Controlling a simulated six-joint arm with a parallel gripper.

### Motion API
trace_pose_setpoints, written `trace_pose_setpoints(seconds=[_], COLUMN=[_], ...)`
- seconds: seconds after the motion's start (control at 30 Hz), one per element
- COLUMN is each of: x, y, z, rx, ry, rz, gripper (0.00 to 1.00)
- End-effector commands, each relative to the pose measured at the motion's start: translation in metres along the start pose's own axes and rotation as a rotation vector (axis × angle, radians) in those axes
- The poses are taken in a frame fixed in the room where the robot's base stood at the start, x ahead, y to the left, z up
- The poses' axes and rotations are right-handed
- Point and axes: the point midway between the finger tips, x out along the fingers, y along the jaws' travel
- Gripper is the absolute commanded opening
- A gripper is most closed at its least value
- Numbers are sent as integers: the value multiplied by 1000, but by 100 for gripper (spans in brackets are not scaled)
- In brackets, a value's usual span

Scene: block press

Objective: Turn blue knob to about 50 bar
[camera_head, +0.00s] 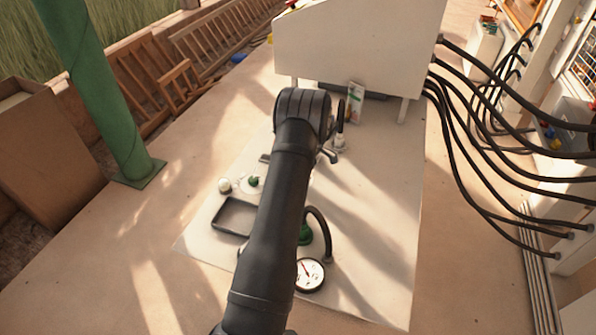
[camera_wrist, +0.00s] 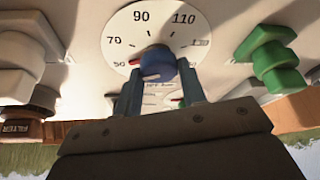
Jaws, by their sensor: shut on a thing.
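The blue knob (camera_wrist: 156,64) sits at the middle of a white round dial (camera_wrist: 138,36) in the wrist view. The dial shows 50, 70, 90, 110 and 130. A small red mark shows at the knob's left side, close to the 50. My gripper (camera_wrist: 160,84) is shut on the blue knob, with one blue-grey finger on each side. The lower part of the dial is partly hidden by the fingers. In the head view I cannot make out the blue knob or my fingertips; my arm crosses the middle of the picture.
A green knob (camera_wrist: 275,60) is right of the dial, with white fittings (camera_wrist: 18,62) at left. In the head view a round gauge (camera_head: 309,274) with a red needle and a dark tray (camera_head: 234,216) are beside my arm. Black hoses (camera_head: 480,140) run at right.

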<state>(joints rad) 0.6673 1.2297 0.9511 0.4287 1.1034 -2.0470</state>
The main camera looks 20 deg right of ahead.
Motion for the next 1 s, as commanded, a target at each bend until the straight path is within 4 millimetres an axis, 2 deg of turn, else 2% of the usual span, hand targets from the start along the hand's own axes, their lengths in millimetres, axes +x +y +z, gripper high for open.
trace_pose_setpoints(seconds=[0.53, 0.57, 0.63, 1.0], x=[1, 1, 1, -4], y=[-1, -1, -1, 0], z=[2, 2, 1, 0], rx=[-19, -19, -19, -20], ry=[-2, -2, -2, -1], rz=[-11, -11, -10, -8], gripper=[15, 43, 57, 59])
